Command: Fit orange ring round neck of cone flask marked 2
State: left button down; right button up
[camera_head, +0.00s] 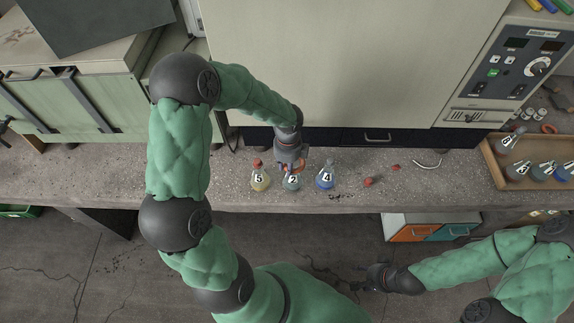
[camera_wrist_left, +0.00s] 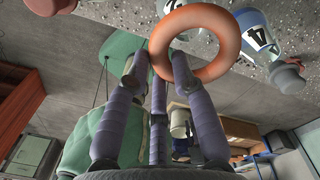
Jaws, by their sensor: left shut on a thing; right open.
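The cone flask marked 2 (camera_head: 292,183) stands upright on the bench between flasks marked 5 and 4. My left gripper (camera_head: 293,164) is above it, pointing down, shut on the orange ring (camera_head: 299,166). In the left wrist view the fingers (camera_wrist_left: 155,72) hold the ring (camera_wrist_left: 228,66) at one edge. Part of a pale flask shows behind the ring there. The gripper and ring hide the neck of flask 2, so I cannot tell whether the ring is around it. My right gripper (camera_head: 373,278) is open and empty, low in front of the bench.
The flask marked 5 (camera_head: 259,181) has a red stopper; the blue flask marked 4 (camera_head: 326,180) stands close on the right. Small red pieces (camera_head: 368,182) and a white cord (camera_head: 428,163) lie further right. A wooden tray (camera_head: 494,172) holds several flasks. A cabinet stands behind.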

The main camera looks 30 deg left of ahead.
pick_arm(q)
jog(key=shift+f, duration=0.55)
dwell(0.5)
jog(key=shift+c, duration=2.4)
grip_release()
jog(key=shift+r, duration=0.15)
jog(key=shift+r+p, duration=1.45)
jog(key=shift+r, duration=0.1)
